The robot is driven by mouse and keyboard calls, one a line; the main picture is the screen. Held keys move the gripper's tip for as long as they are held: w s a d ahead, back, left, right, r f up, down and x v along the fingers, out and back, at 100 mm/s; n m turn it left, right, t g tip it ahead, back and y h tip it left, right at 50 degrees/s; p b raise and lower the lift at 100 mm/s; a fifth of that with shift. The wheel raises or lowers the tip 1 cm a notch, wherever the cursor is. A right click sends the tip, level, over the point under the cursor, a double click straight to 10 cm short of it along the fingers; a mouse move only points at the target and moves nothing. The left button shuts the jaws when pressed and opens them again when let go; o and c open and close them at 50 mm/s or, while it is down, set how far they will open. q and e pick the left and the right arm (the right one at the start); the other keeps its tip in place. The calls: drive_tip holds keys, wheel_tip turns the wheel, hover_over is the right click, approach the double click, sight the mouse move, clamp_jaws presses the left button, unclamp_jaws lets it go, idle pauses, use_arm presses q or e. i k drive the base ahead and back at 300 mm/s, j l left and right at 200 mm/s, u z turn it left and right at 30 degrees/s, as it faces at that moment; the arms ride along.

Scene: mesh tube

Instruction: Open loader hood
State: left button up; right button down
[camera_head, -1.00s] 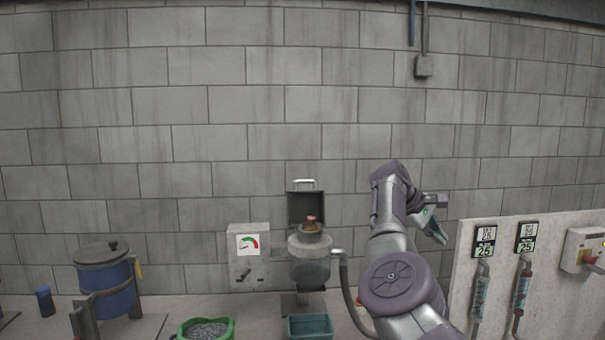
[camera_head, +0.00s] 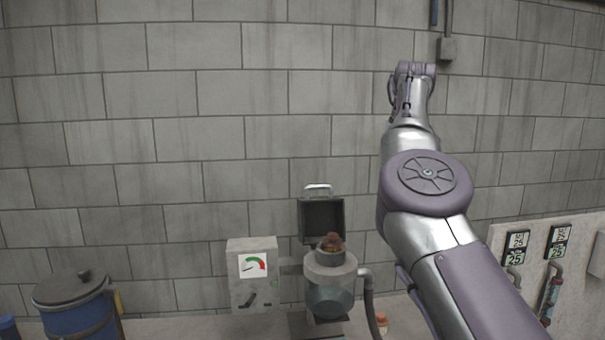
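The loader (camera_head: 330,272) stands low in the middle of the head view, with a round metal top and a rounded vessel below. Its hood (camera_head: 323,219) is a dark square lid with a light handle (camera_head: 318,189) on top. The hood stands upright, raised behind the loader's opening. A brown item (camera_head: 331,242) shows at the opening. My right arm reaches up from the lower right, well to the right of the loader and apart from it. Its gripper is hidden or too unclear at the arm's far end to make out. My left gripper is not in view.
A grey box with a gauge (camera_head: 252,265) and a lever stands left of the loader. A blue barrel with a dark lid (camera_head: 78,305) is at the lower left. A panel with displays (camera_head: 518,242) is at the right. A hose (camera_head: 370,304) runs down beside the loader. A block wall stands behind.

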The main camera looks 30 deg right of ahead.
sight(316, 217)
drive_tip(key=i, duration=1.2)
